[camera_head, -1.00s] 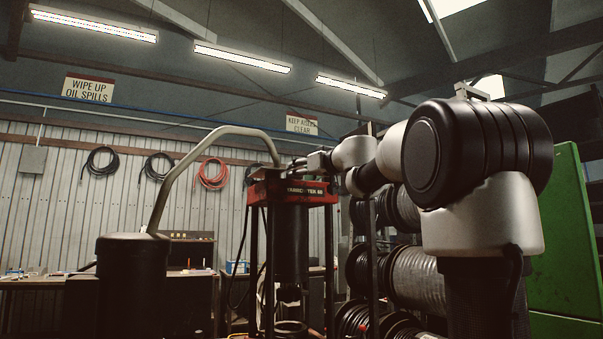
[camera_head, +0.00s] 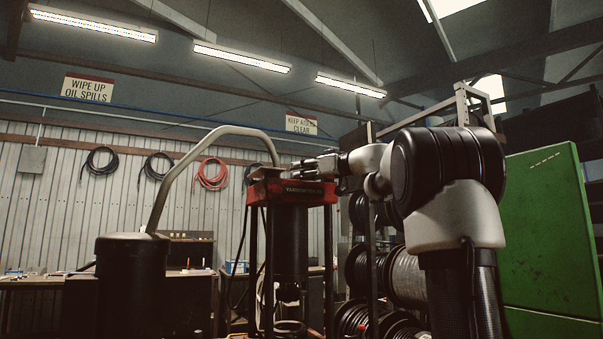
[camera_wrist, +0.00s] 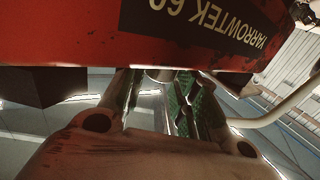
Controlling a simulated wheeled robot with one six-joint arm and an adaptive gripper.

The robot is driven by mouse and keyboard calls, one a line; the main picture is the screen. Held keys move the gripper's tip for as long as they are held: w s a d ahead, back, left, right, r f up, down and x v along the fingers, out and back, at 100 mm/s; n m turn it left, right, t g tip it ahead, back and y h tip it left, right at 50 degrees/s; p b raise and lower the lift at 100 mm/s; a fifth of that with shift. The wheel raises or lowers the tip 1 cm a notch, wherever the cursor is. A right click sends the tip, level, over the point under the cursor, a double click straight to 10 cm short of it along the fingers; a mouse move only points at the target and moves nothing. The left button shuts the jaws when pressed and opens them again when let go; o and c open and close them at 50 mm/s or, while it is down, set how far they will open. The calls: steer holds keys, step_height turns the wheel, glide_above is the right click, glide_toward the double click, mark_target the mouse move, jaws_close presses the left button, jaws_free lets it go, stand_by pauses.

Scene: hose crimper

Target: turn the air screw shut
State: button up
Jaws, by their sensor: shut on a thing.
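The press has a red head (camera_head: 300,190) lettered YARROWTEK 60, which fills the upper part of the wrist view (camera_wrist: 70,40), its lettering upside down. My gripper (camera_head: 300,168) is at the top right of this head. In the wrist view my gripper's fingers (camera_wrist: 160,88) reach up to the head's edge, and their tips pass out of sight behind it. A small pale metal part (camera_wrist: 160,74) shows between the fingertips, taken to be the air screw. The gripper is shut on it. The screw's turn position is hidden.
A bent grey pipe (camera_head: 190,150) arches from a dark cylinder (camera_head: 132,270) to the top of the press. Hose reels (camera_head: 410,275) stand behind my arm. A green cabinet (camera_head: 545,240) is at the right. Benches line the back wall.

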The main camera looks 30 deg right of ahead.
steer(key=shift+n+g+y, duration=0.3)
steer(key=shift+y, duration=0.1)
steer(key=o, duration=1)
steer(key=shift+h, duration=0.3)
